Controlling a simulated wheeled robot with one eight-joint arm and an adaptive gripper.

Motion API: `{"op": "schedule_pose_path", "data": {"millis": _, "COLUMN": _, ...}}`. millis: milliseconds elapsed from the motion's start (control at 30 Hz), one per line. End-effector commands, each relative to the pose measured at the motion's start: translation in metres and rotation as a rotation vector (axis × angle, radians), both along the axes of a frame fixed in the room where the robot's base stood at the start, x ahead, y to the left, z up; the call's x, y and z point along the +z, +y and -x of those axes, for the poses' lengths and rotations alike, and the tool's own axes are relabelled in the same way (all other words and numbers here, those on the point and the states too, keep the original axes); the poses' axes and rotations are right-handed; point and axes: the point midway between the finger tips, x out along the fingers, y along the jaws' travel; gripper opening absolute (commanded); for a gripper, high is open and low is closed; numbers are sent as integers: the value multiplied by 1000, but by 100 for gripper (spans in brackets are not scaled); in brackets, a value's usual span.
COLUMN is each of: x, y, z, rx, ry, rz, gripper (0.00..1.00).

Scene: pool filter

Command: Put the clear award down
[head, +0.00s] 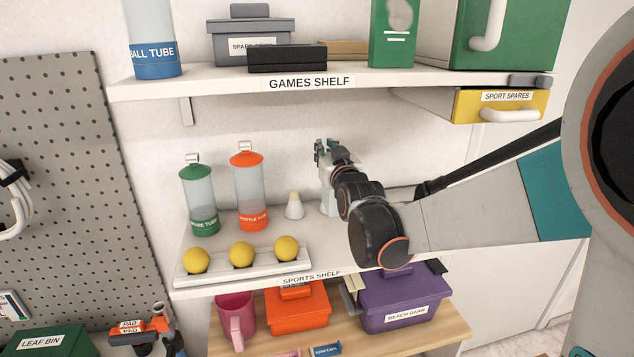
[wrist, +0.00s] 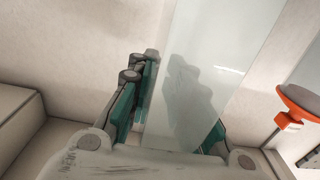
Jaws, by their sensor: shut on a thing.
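The clear award shows in the wrist view as a tall, see-through slab (wrist: 215,70) between the two teal-padded fingers of my gripper (wrist: 165,122). The gripper is shut on it. Its lower part is hidden by the gripper body. In the head view my gripper (head: 326,150) is above the back of the sports shelf (head: 215,255), right of the orange-lidded tube. A pale shape shows just under it; I cannot tell whether this is the award, or whether the award touches the shelf.
On the sports shelf stand a green tube (head: 199,195), an orange tube (head: 248,190), a white shuttlecock (head: 294,206) and a rack with three yellow balls (head: 242,255). The games shelf (head: 220,82) hangs above. The orange lid is close at right in the wrist view (wrist: 301,98).

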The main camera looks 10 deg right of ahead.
Motion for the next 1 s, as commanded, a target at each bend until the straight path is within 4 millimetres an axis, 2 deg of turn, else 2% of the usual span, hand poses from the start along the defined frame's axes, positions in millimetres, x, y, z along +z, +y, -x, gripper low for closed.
{"op": "schedule_pose_path", "data": {"millis": 33, "x": -8, "y": 0, "z": 0, "rx": 0, "ry": -1, "rz": 0, "gripper": 0}}
{"op": "schedule_pose_path", "data": {"millis": 267, "x": -24, "y": 0, "z": 0, "rx": 0, "ry": -1, "rz": 0, "gripper": 0}}
{"op": "schedule_pose_path", "data": {"millis": 500, "x": -53, "y": 0, "z": -1, "rx": 0, "ry": -1, "rz": 0, "gripper": 0}}
{"op": "schedule_pose_path", "data": {"millis": 867, "x": -56, "y": 0, "z": 0, "rx": 0, "ry": -1, "rz": 0, "gripper": 0}}
{"op": "schedule_pose_path", "data": {"millis": 900, "x": -56, "y": 0, "z": 0, "rx": 0, "ry": 0, "rz": 0, "gripper": 26}}
{"op": "schedule_pose_path", "data": {"millis": 967, "x": -55, "y": 0, "z": 0, "rx": 0, "ry": 0, "rz": 0, "gripper": 40}}
{"op": "schedule_pose_path", "data": {"millis": 1000, "x": -55, "y": 0, "z": 0, "rx": 0, "ry": 0, "rz": 0, "gripper": 40}}
